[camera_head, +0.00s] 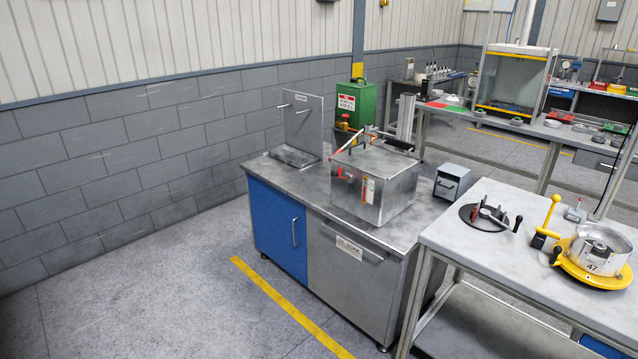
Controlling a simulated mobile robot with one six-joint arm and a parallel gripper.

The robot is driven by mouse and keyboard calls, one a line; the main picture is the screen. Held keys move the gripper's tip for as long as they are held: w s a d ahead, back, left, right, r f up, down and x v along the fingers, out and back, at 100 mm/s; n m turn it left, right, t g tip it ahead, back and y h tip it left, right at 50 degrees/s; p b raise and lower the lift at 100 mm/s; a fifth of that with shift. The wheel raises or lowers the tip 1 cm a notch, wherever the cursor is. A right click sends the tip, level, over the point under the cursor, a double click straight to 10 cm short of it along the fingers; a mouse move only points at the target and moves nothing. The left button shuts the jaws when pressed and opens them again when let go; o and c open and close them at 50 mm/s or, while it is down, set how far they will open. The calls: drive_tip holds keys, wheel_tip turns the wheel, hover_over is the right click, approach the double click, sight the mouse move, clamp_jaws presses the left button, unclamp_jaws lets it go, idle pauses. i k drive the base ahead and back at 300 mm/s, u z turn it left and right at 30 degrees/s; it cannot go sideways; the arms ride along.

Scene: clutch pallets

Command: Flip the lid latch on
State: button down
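A metal box (393,202) with a lid (371,161) stands on the steel-topped cabinet in the middle of the view. The lid looks closed, with a dark handle on top. A small red part (346,175), which may be the lid latch, sits on the box's front face near the upper left. It is too small to tell its position. My gripper is not in this view.
The box stands on a steel-topped cabinet (290,184) with a blue door. A small grey box (452,181) is beside it. A green canister (356,104) stands behind. A grey table (500,240) with yellow fixtures is at the right. The floor (150,280) at front left is clear.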

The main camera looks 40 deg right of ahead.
sight(334, 173)
drive_tip(key=i, duration=1)
drive_tip(key=z, duration=0.35)
